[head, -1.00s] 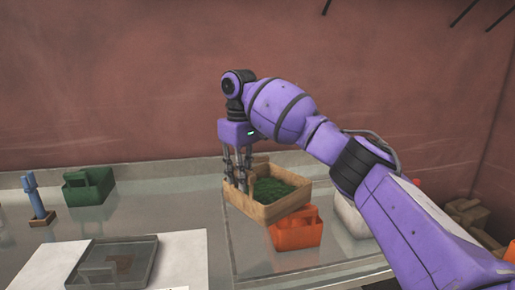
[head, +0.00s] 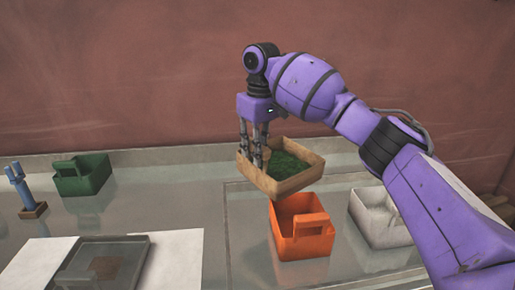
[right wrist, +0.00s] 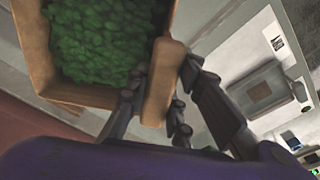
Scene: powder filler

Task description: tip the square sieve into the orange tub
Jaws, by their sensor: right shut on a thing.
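The square sieve (head: 292,183) is a wooden-sided box holding green material (head: 284,170). My right gripper (head: 252,162) is shut on its left wall and holds it in the air, slightly tilted, in the head view. The right wrist view shows the fingers (right wrist: 160,95) on either side of the wooden wall (right wrist: 162,82), with the green material (right wrist: 95,40) inside. My left gripper is not in view.
A white tub (head: 378,222) stands right of the orange one, partly behind my arm. A green tub (head: 82,176) and a blue tool on a stand (head: 24,190) are at the left. A grey tray (head: 75,270) lies on white sheets at the front left.

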